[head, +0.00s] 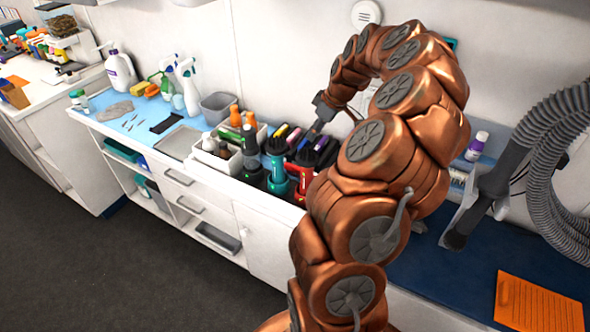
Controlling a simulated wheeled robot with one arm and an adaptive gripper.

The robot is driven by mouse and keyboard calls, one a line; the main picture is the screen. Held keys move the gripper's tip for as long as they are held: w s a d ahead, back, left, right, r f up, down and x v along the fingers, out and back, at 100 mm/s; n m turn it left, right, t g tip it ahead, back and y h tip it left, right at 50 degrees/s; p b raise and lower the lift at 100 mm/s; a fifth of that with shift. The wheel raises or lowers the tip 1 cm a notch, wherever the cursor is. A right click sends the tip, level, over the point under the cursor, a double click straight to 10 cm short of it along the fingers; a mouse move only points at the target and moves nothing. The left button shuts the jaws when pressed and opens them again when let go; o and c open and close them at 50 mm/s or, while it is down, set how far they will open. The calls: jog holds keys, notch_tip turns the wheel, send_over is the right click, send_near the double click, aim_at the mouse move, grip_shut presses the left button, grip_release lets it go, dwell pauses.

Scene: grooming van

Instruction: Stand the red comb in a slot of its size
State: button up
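My gripper (318,122) is small in the head view, at the end of my copper-coloured arm. It points down over the back of the counter, close to a row of dark items with coloured parts (287,137) in yellow, pink and blue. Its fingers are too small and dark to tell whether they are open or hold anything. I cannot make out the red comb for certain. A red and black tool (305,177) stands in front of the row, partly behind my arm. I cannot make out any comb slots; my arm hides part of that area.
A teal and black tool (277,172), a white bin of bottles (218,155) and a grey tub (217,107) crowd the counter left of my arm. Spray bottles (188,88) stand farther left. At right are a grey hose (552,150) and an orange sheet (538,302).

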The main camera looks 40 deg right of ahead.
notch_tip(320, 180, down, 10)
jog(key=b, duration=1)
jog(key=shift+w+p+x, duration=0.1)
jog(key=shift+p+x, duration=0.65)
jog(key=shift+x, duration=1.25)
jog(key=shift+w+p+x, duration=0.15)
jog(key=shift+p+x, duration=0.55)
jog(key=shift+x, duration=1.25)
jog(key=shift+c, duration=0.2)
jog(key=shift+r, duration=0.1)
grip_shut()
